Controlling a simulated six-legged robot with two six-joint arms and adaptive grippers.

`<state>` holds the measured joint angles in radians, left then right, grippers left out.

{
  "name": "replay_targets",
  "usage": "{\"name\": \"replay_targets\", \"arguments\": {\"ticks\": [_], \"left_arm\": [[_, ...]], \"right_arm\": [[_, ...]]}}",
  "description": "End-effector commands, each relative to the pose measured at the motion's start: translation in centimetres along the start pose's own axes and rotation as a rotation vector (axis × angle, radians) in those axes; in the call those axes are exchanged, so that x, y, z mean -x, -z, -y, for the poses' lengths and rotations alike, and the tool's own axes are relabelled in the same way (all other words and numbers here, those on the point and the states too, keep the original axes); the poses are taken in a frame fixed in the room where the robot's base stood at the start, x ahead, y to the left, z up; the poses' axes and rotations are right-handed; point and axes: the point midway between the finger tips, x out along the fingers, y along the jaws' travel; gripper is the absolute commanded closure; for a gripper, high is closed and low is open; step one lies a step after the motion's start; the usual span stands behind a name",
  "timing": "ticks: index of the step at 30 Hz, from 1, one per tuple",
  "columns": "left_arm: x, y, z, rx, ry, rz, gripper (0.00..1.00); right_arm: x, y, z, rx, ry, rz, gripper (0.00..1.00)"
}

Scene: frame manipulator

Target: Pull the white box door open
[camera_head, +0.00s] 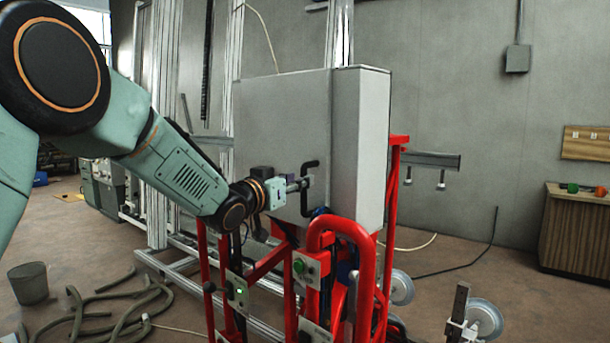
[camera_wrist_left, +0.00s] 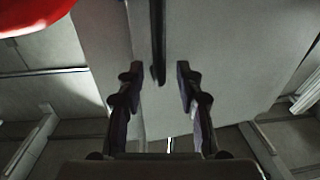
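The white box (camera_head: 360,150) stands upright on a red frame. Its door (camera_head: 283,115) is the broad grey-white face turned toward my left arm, and it looks flush with the box. A black handle (camera_head: 312,165) sticks out from the door near its lower right edge. My left gripper (camera_head: 300,185) is at the handle. In the left wrist view, the gripper's two fingers (camera_wrist_left: 158,78) are spread apart, with the dark handle bar (camera_wrist_left: 157,45) between their tips and gaps on both sides. My right gripper is not in view.
A red tubular frame (camera_head: 345,228) with a green-button panel (camera_head: 305,268) stands just below the gripper. Metal profile posts (camera_head: 160,110) rise behind. Hoses (camera_head: 110,318) and a bucket (camera_head: 28,284) lie on the floor at left. A wooden cabinet (camera_head: 575,235) stands far right.

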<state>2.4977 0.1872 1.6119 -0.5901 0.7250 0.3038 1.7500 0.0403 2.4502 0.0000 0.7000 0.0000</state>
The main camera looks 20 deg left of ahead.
Motion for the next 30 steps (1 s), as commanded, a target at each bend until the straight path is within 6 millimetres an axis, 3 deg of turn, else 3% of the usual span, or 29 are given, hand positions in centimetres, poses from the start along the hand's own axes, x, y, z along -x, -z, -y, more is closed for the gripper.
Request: {"name": "replay_targets", "arguments": {"ticks": [9,20,30], "left_arm": [[-3.0,0.0,-0.3,0.000,-0.004,0.001,0.64],[-3.3,-0.1,-0.3,0.000,-0.005,0.001,0.64],[-3.3,-0.1,-0.3,0.000,-0.004,0.001,0.93]], "right_arm": [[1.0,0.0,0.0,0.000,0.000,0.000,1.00],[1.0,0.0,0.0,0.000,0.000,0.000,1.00],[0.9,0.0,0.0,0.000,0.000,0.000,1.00]]}}
